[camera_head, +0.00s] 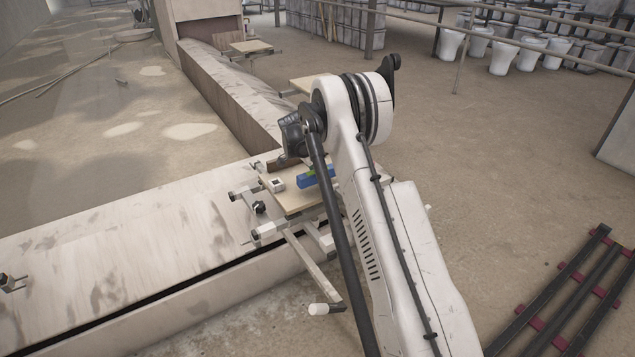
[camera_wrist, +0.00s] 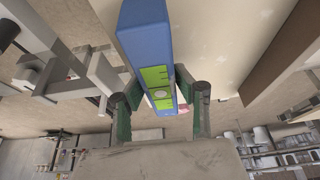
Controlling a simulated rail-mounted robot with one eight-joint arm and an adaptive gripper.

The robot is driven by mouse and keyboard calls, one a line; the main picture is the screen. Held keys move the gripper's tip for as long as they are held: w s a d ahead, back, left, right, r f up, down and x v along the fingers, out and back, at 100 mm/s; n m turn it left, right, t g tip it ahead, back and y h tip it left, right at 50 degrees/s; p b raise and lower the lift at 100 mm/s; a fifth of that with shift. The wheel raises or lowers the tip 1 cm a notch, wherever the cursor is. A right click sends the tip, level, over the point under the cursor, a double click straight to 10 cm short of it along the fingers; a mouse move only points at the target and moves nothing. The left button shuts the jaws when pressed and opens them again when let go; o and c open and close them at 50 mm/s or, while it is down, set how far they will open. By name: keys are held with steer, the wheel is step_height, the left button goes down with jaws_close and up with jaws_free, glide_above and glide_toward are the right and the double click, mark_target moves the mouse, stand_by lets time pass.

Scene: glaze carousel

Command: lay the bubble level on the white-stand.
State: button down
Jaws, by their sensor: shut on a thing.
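The bubble level is a blue bar with a lime-green middle (camera_wrist: 145,42). In the head view the level (camera_head: 318,178) shows over the right part of a pale board, partly behind my arm. My gripper (camera_wrist: 157,82) has its two green-padded fingers closed on either side of the level near its green part. In the head view the fingers are hidden by my arm. A small white block with a dark face (camera_head: 277,184) sits on the board left of the level; I cannot tell whether it is the white-stand. Whether the level touches the board is unclear.
The pale board (camera_head: 292,203) rests on a metal carousel arm with clamps. A dark brown bar (camera_head: 283,163) lies at its back edge and also shows in the wrist view (camera_wrist: 284,52). A long trough wall (camera_head: 235,100) runs behind. Dark rails (camera_head: 565,300) lie right.

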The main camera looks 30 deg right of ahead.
mark_target(317, 180)
steer(key=shift+f+b, duration=0.3)
steer(key=shift+f, duration=1.25)
steer(key=shift+f, duration=0.15)
steer(key=c, duration=1.3)
jaws_free()
steer(key=shift+c, duration=0.2)
